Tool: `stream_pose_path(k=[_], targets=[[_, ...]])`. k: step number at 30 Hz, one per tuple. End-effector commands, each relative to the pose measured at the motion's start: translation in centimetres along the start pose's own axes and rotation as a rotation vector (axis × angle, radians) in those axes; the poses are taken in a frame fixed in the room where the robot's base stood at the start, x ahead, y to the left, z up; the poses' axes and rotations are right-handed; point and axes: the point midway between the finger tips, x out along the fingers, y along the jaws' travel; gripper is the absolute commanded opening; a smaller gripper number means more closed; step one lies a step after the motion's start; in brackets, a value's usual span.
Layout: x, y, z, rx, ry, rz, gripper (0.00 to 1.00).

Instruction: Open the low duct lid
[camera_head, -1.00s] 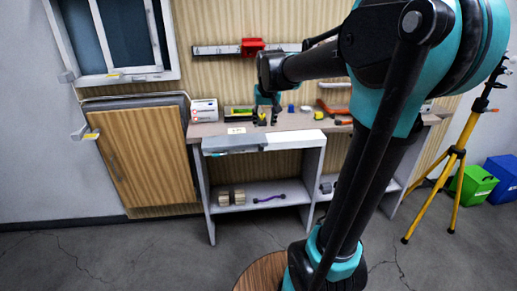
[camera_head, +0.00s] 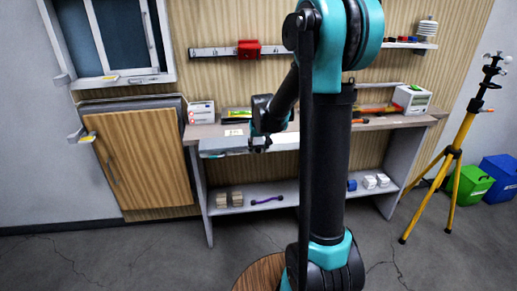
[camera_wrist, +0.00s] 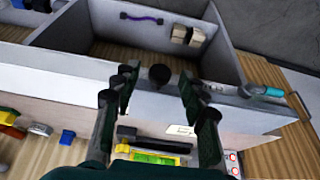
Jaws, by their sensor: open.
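A wooden panel with a grey frame (camera_head: 148,165) is low on the wall at the left in the head view; it appears to be the duct lid and looks closed. Its upright bar handle (camera_head: 112,172) is near its left edge. In the wrist view the handle (camera_wrist: 299,106) shows at the far right. My gripper (camera_head: 259,147) is at the front of the bench, to the right of the panel and apart from it. In the wrist view my gripper (camera_wrist: 157,92) has its fingers spread, with a small round black thing (camera_wrist: 160,73) seen between them.
The bench (camera_head: 360,124) stands right of the panel, with boxes and tools on top and blocks (camera_head: 229,199) on its lower shelf. A yellow tripod (camera_head: 453,155) and bins (camera_head: 475,182) stand at the right. Floor before the panel is clear.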

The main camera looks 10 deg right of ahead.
Motion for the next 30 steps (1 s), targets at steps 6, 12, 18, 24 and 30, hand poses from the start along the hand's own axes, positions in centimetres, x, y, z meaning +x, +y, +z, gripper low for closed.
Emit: stream_pose_path(k=[6,12,18,24,30], targets=[[0.53,0.01,-0.01,0.0,0.0,0.0,0.43],[0.51,0.01,0.0,0.0,0.0,0.0,0.39],[0.49,0.01,0.0,0.0,0.0,0.0,0.14],[0.49,0.01,0.0,0.0,0.0,0.0,0.0],[0.48,0.02,0.0,0.0,0.0,0.0,0.0]])
